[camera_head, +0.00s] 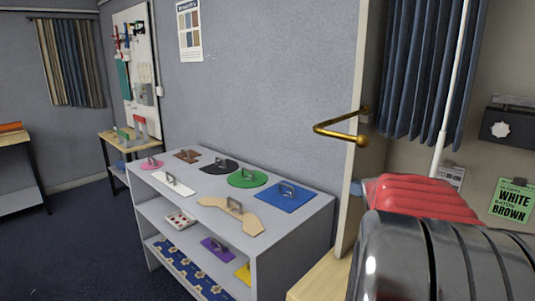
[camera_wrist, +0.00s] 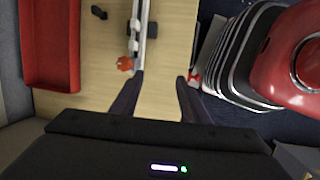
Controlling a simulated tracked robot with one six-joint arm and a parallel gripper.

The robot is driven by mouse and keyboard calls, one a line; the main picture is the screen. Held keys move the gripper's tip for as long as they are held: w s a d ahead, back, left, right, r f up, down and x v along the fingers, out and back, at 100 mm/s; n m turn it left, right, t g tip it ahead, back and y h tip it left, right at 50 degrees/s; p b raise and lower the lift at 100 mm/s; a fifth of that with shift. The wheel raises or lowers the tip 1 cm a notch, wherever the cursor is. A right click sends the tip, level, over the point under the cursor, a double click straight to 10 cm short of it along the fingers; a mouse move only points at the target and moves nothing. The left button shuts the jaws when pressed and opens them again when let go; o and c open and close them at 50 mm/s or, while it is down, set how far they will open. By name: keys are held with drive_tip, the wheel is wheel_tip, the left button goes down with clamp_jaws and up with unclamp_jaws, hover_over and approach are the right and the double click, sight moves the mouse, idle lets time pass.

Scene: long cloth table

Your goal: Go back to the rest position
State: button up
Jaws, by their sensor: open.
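My gripper (camera_wrist: 160,80) shows in the wrist view, with its two dark fingers apart and nothing between them. It points over a pale wooden tabletop (camera_wrist: 173,40); the height above it is hard to tell. In the head view the gripper is not visible; a grey and red part of my own body fills the lower right.
A red tray (camera_wrist: 52,82) lies left in the wrist view, near a metal rail (camera_wrist: 138,45) and a small orange piece (camera_wrist: 125,63). In the head view, a grey shelf unit (camera_head: 290,232) holds coloured handled plates; a brass hook (camera_head: 340,133) juts out.

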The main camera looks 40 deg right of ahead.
drive_tip(key=w+a+r+t, duration=0.2)
drive_tip(key=w+a, duration=0.3)
drive_tip(key=a, duration=0.4)
drive_tip(key=w+a+r+t, duration=0.1)
drive_tip(key=w+a+t, duration=0.1)
drive_tip(key=w+a, duration=0.55)
drive_tip(key=s+a+m+t+y, duration=0.1)
drive_tip(key=a+t, duration=0.1)
drive_tip(key=a, duration=0.9)
drive_tip(key=s+a+m+t+y, duration=0.1)
drive_tip(key=s+a+t, duration=0.1)
drive_tip(key=a, duration=0.9)
drive_tip(key=shift+a, duration=0.35)
drive_tip(key=shift+r, duration=0.1)
